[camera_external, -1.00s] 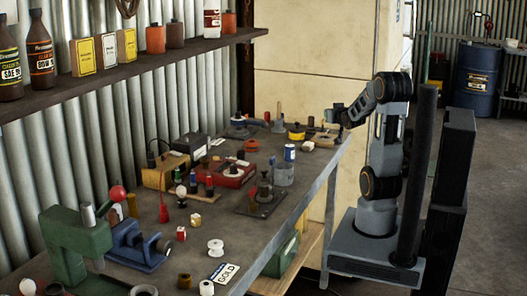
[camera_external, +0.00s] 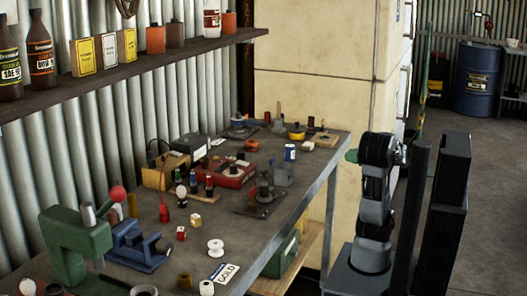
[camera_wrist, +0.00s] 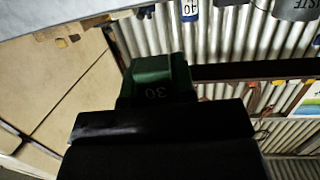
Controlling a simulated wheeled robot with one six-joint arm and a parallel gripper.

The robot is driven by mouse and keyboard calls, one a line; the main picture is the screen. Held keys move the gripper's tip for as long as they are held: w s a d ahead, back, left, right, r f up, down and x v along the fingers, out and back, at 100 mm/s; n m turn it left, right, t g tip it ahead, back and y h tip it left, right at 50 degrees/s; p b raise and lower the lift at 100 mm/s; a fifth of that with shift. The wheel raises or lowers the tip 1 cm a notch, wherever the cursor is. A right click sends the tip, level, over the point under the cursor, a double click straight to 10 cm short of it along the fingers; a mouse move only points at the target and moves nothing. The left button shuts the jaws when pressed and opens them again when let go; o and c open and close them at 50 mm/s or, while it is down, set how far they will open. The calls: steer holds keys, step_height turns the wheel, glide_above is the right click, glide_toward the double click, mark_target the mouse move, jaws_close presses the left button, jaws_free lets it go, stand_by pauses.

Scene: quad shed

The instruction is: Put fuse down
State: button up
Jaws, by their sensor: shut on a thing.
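A green fuse (camera_wrist: 160,78) marked "30" is held at my gripper (camera_wrist: 158,112), whose dark jaws fill the lower middle of the wrist view. In the external view a small bit of green, likely the same fuse (camera_external: 352,155), shows at the left of my arm's upper end. It is in the air beside the right edge of the workbench (camera_external: 300,190), apart from the bench top. My gripper's jaws are mostly hidden by my arm in the external view.
The bench carries a green press (camera_external: 80,240), a blue vise (camera_external: 135,245), a red box (camera_external: 225,174), a blue-and-white can (camera_external: 290,153) and a white spool (camera_external: 215,247). A "GOLD" card (camera_external: 224,273) lies near the front edge. Bare bench top shows between the things.

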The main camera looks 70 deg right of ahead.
steer(key=a+f+n+y, duration=0.1)
steer(key=a+n+y, duration=0.2)
steer(key=a, duration=0.3)
steer(key=shift+a+y, duration=0.15)
steer(key=shift+y, duration=0.65)
steer(key=shift+f, duration=0.1)
steer(key=b, duration=0.3)
glide_toward(300, 169)
steer(key=shift+n, duration=0.3)
steer(key=w, duration=0.1)
steer(key=w+a+r, duration=0.1)
steer(key=w, duration=0.2)
steer(key=shift+w+a+r, duration=0.2)
steer(key=shift+w, duration=0.85)
steer(key=b+x, duration=0.2)
steer(key=x, duration=0.1)
steer(key=shift+w+a+r+b, duration=0.15)
steer(key=shift+w+b, duration=0.1)
steer(key=shift+b, duration=0.1)
steer(key=shift+w+r, duration=0.15)
steer(key=shift+w, duration=0.05)
steer(key=shift+s, duration=0.1)
